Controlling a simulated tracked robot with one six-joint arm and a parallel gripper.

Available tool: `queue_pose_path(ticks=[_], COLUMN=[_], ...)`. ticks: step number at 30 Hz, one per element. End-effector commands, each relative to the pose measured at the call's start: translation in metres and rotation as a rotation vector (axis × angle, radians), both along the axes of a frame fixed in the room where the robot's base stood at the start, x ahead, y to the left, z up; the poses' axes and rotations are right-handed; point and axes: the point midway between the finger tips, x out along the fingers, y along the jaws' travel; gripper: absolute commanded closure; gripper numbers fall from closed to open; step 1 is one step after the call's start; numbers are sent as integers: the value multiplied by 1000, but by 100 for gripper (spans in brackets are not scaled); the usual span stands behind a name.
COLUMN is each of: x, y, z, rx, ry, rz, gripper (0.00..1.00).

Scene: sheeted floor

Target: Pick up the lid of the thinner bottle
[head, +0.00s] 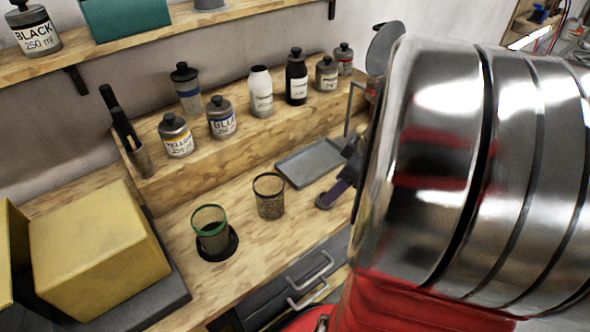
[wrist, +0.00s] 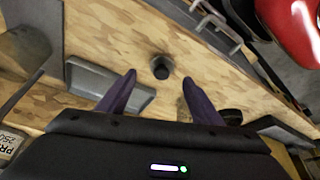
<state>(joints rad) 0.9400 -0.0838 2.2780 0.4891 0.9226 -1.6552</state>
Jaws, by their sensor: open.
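A small dark round lid-like piece (wrist: 162,67) lies on the wooden bench top in the wrist view. My gripper (wrist: 160,77) is open above the bench, its two purple fingers apart on either side of this piece in the picture, with nothing held.
A grey tray (head: 309,162), a mesh cup (head: 269,196) and a green-rimmed cup (head: 210,230) stand on the bench. A yellow box (head: 95,250) is at left. Drawer handles (head: 308,284) stick out in front.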

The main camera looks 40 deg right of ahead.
Motion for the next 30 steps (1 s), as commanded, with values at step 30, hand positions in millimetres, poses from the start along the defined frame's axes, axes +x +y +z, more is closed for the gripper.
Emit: queue_pose_path(ticks=[30], x=[16], y=[10], z=[-48], rx=[0], ry=[0], rz=[-1], gripper=[41])
